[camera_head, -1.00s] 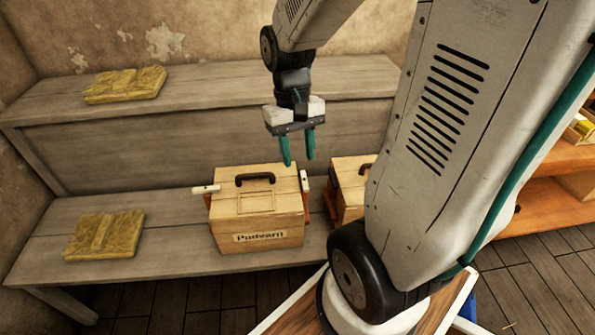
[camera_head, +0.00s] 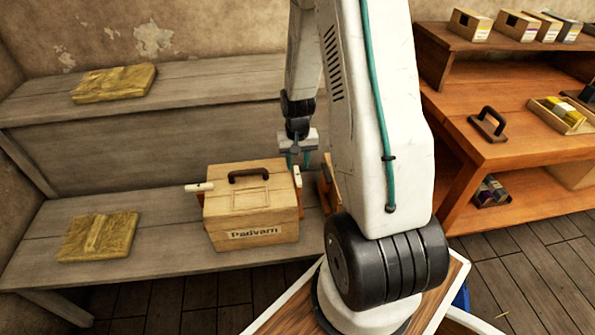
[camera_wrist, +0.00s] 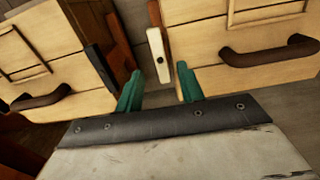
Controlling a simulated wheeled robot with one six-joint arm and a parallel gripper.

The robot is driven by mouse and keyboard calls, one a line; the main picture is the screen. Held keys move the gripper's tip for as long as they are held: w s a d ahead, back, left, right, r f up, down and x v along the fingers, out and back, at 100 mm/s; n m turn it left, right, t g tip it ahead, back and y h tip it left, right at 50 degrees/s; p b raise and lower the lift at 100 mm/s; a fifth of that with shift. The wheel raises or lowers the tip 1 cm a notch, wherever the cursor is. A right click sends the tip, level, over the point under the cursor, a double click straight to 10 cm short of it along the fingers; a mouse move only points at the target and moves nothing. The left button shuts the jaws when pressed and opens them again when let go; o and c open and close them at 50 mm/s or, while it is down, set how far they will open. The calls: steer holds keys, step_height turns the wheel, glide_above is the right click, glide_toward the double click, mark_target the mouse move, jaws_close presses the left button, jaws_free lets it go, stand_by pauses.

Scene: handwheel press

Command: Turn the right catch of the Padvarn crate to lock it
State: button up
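The Padvarn crate (camera_head: 252,215) is a pale wooden box with a dark handle and a name label, standing on the lower bench. Its right catch (camera_head: 297,177) is a small white bar on the right side; its left catch (camera_head: 199,187) sticks out sideways. My gripper (camera_head: 299,163) is open, pointing down just above the right catch. In the wrist view the white catch (camera_wrist: 157,55) appears between the green fingertips of my gripper (camera_wrist: 158,82), with no clear contact. The Padvarn crate (camera_wrist: 210,50) fills the right there.
A second crate (camera_wrist: 50,55) with a dark catch (camera_wrist: 101,66) stands close beside, leaving a narrow gap; my arm mostly hides it in the head view. Yellow pads (camera_head: 98,236) lie on the grey bench. An orange shelf unit (camera_head: 520,95) stands at right.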

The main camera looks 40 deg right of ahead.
mark_target(298, 174)
steer(key=shift+f, duration=2.2)
jaws_close()
